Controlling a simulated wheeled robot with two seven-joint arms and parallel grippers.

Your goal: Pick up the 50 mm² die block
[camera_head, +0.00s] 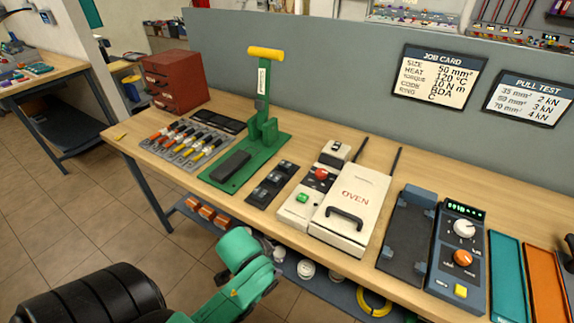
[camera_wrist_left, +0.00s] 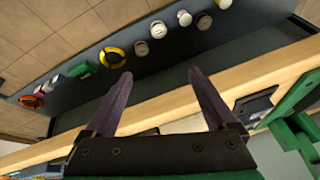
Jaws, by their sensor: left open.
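A dark rack (camera_head: 256,203) on the bench holds three small dark die blocks, including a middle one (camera_head: 273,178). Their size marks are too small to read, so I cannot tell which is 50 mm². My left gripper (camera_wrist_left: 160,78) is open and empty in the left wrist view, its two dark fingers spread near the bench's front edge. In the head view my green left arm reaches in from the bottom, in front of the bench and short of the rack. My right gripper is not in view.
A green lever press (camera_head: 265,100) stands left of the rack, and a white oven (camera_head: 352,200) stands right of it. The job card (camera_head: 437,75) reads 50 mm². A lower shelf (camera_wrist_left: 180,65) under the bench holds several coils and spools.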

